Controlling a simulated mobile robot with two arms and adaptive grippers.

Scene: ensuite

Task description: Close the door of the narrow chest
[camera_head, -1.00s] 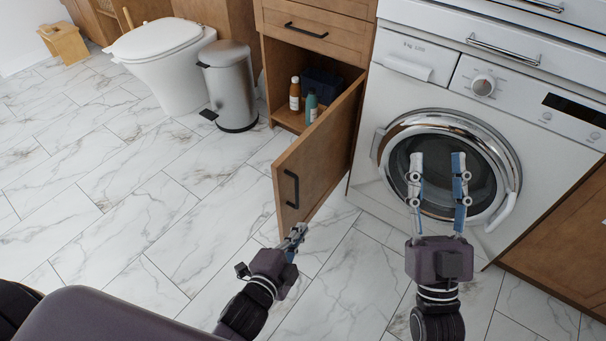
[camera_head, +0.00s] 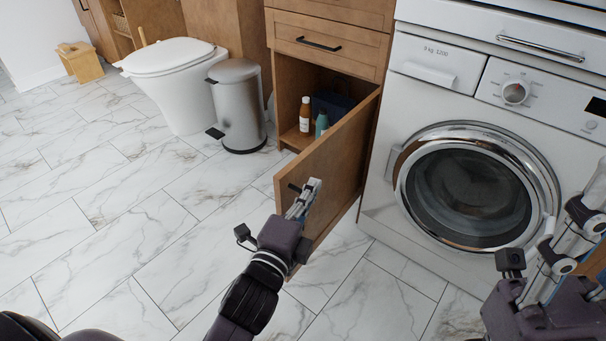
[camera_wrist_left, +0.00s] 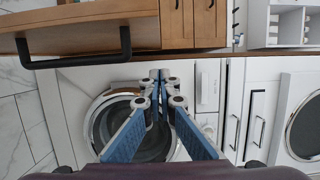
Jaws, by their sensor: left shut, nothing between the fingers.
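The narrow chest (camera_head: 328,43) has a drawer above and an open wooden door (camera_head: 334,158) that swings out toward me, hinged beside the washing machine. My left gripper (camera_head: 312,187) is shut and empty at the outer face of the door, by its black handle (camera_head: 293,187), which it partly hides. I cannot tell whether it touches the door. In the left wrist view the shut fingers (camera_wrist_left: 160,76) point at the door's edge, with the handle (camera_wrist_left: 125,45) to the left. My right gripper (camera_head: 575,215) is open at the lower right, partly cut off by the frame.
Inside the chest stand a brown bottle (camera_head: 305,116), a teal bottle (camera_head: 321,124) and a dark box (camera_head: 333,103). The washing machine (camera_head: 380,200) is to the right. A metal bin (camera_head: 238,105) and toilet (camera_head: 172,85) are left.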

